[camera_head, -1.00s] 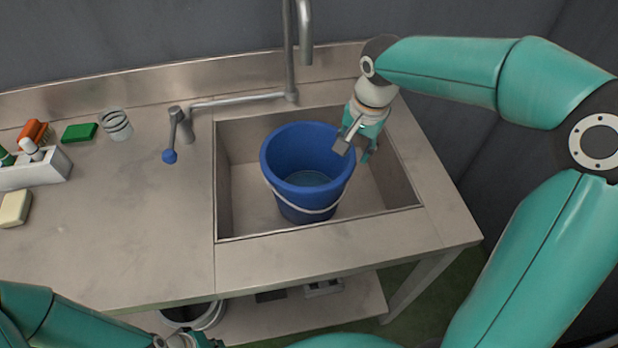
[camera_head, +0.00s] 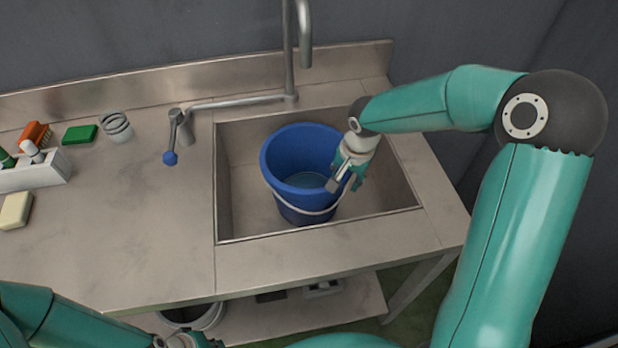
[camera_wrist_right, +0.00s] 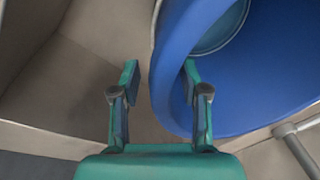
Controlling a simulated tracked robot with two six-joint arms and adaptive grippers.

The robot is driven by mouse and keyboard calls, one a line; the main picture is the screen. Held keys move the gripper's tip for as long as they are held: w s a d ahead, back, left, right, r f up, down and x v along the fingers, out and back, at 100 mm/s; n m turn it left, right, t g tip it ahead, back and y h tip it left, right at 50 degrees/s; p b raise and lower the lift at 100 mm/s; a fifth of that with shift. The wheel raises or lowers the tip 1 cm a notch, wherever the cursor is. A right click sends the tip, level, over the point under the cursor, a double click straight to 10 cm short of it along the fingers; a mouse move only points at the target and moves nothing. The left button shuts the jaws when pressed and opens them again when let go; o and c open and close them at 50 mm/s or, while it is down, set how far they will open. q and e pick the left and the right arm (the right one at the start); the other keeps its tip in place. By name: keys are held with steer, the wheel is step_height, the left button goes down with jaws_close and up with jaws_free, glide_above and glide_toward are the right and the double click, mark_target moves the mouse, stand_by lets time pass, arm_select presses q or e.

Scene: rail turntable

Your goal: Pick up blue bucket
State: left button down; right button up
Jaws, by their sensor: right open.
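The blue bucket (camera_head: 290,155) stands upright in the sink basin, with its pale handle (camera_head: 308,211) hanging down at the front. A lighter round surface shows inside it. My right gripper (camera_head: 346,184) is open at the bucket's right side, pointing down. In the right wrist view the bucket's rim (camera_wrist_right: 167,75) runs between the open fingers of the right gripper (camera_wrist_right: 161,75). One finger is outside the wall and the other is over the inside; I cannot tell whether either touches. My left gripper (camera_head: 187,341) is partly cut off at the bottom edge, its fingers unclear.
The steel sink (camera_head: 237,190) surrounds the bucket, with its tap (camera_head: 304,35) behind. A blue-tipped lever (camera_head: 170,157), green sponge (camera_head: 80,135), grey cup (camera_head: 116,127) and white holder (camera_head: 40,175) are on the left counter. The front counter is clear.

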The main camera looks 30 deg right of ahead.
jaws_close()
steer(key=shift+w+r, duration=0.15)
stand_by(0.4)
steer(key=shift+r, duration=0.1)
